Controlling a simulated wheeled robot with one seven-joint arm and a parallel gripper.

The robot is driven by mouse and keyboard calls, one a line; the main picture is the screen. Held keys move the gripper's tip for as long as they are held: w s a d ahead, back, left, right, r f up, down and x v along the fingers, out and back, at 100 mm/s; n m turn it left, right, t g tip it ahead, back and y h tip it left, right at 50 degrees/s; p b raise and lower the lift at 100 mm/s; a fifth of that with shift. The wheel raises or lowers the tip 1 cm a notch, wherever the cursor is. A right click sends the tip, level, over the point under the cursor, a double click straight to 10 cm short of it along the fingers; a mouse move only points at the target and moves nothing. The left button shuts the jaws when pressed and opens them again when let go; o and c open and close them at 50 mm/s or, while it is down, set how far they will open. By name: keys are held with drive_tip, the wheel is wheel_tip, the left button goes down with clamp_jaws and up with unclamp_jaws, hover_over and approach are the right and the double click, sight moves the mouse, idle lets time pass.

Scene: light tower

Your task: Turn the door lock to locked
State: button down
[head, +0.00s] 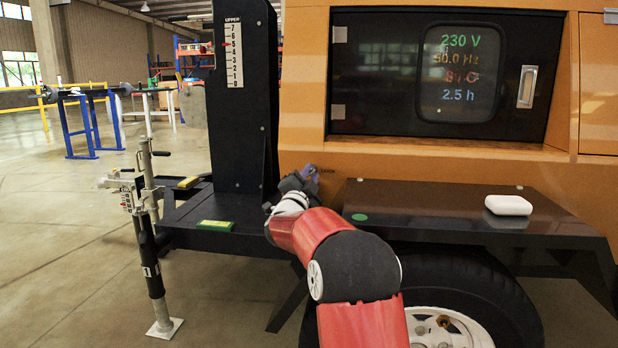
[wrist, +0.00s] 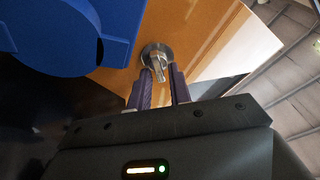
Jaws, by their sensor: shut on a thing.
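The door lock (wrist: 156,55) is a round metal cylinder with a metal key-like piece standing out of it, set in the orange housing (wrist: 185,30). In the wrist view, the two dark purple fingers of my gripper (wrist: 159,85) are on either side of that piece and shut on it. In the head view, my gripper (head: 311,173) is at the orange side wall, below the dark display door (head: 390,110). The lock is small there and largely hidden by my gripper, so its turn angle cannot be read.
A black fender (head: 440,200) juts out over the wheel below, with a white case (head: 508,205) on it. The black mast (head: 243,100) stands close to the left of my gripper. A silver latch (head: 527,87) is on the display door. Open floor lies at the left.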

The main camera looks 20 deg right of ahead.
drive_tip(key=m, duration=0.4)
drive_tip(key=shift+g, duration=0.3)
drive_tip(key=shift+f+m+g+y, duration=0.15)
drive_tip(key=shift+m+g+y, duration=0.15)
drive_tip(key=shift+m, duration=1.4)
drive_tip(key=c, duration=1.5)
unclamp_jaws()
drive_tip(key=v, duration=0.7)
drive_tip(key=shift+s+a+f, duration=0.15)
drive_tip(key=shift+s+a, duration=0.05)
drive_tip(key=shift+s, duration=0.05)
